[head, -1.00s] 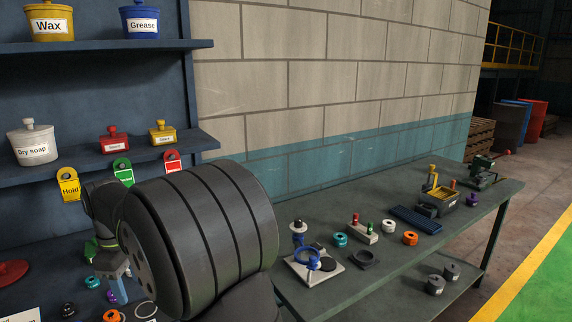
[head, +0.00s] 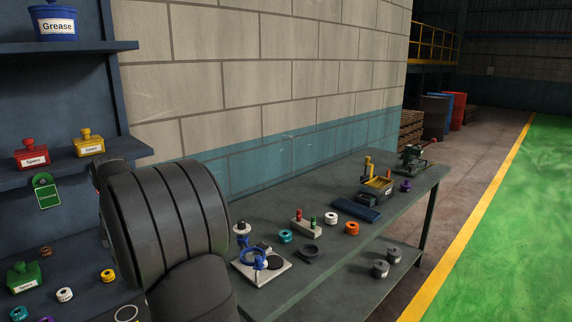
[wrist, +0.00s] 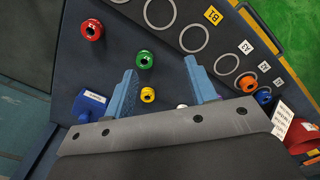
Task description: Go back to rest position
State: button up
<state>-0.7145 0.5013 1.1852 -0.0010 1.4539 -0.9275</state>
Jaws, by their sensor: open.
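My gripper (wrist: 161,82) shows in the wrist view as two blue fingers spread apart, with nothing held between them. It points at a dark board. A yellow spool (wrist: 147,95) and a green spool (wrist: 144,59) show in the gap between the fingers, on the board beyond them. In the head view the gripper is not visible. My bulky dark, grooved arm fills the lower left there.
In the wrist view, a red spool (wrist: 91,29) sits left of a row of white circles, and a blue pot (wrist: 90,103) is at left. In the head view, a long workbench (head: 335,235) carries several small items. A shelf (head: 75,174) holds red and yellow pots.

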send_over(96, 306)
jog(key=f, duration=0.6)
jog(key=shift+w+d+f, duration=0.1)
jog(key=shift+d+f, duration=0.1)
jog(key=shift+d, duration=0.1)
jog(key=f, duration=0.3)
jog(key=shift+a, duration=0.35)
jog(key=shift+f, duration=0.5)
